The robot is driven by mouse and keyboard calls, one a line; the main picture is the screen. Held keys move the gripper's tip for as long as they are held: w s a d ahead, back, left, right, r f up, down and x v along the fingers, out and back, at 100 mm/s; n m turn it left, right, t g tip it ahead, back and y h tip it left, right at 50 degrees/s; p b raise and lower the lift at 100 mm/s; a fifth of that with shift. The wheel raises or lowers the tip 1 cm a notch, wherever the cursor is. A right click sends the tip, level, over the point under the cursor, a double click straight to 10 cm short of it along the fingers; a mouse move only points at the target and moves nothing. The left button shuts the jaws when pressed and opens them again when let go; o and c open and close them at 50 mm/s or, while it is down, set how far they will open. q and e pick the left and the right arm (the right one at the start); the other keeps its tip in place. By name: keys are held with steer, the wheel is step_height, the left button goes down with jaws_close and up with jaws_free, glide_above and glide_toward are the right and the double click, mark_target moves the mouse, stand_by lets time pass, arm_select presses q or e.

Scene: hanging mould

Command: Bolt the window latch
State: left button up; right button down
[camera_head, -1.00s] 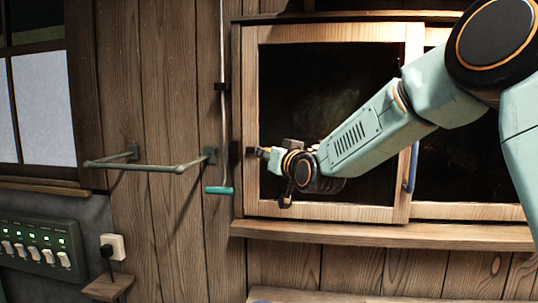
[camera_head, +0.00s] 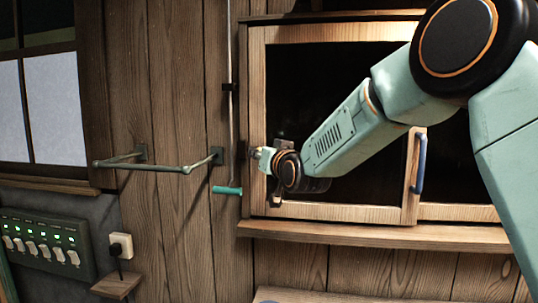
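The window (camera_head: 335,213) has a pale wooden sash with dark panes, and its sash looks shut. A small dark fitting (camera_head: 243,150), which looks like part of the latch, sits at the left edge of the window frame. My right gripper (camera_head: 260,155) is at the left stile of the sash, just right of that fitting. The gripper is small and partly hidden by its own wrist, so I cannot tell whether its fingers are open or shut, or whether they touch the latch. My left gripper is not in view.
A blue handle (camera_head: 420,163) is on the sash's right stile. A rod with a teal grip (camera_head: 227,190) hangs left of the window. A metal rail (camera_head: 160,167) juts from the wall. A switch panel (camera_head: 45,244) is lower left. A wooden sill (camera_head: 380,235) runs below the window.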

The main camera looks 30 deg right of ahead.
steer(key=c, duration=1.4)
jaws_free()
steer(key=shift+w+a+r, duration=0.1)
steer(key=shift+a+r, duration=0.05)
steer(key=o, duration=0.4)
steer(key=shift+a, duration=0.15)
steer(key=shift+d, duration=0.2)
steer(key=s, duration=1.2)
steer(key=shift+a, duration=0.4)
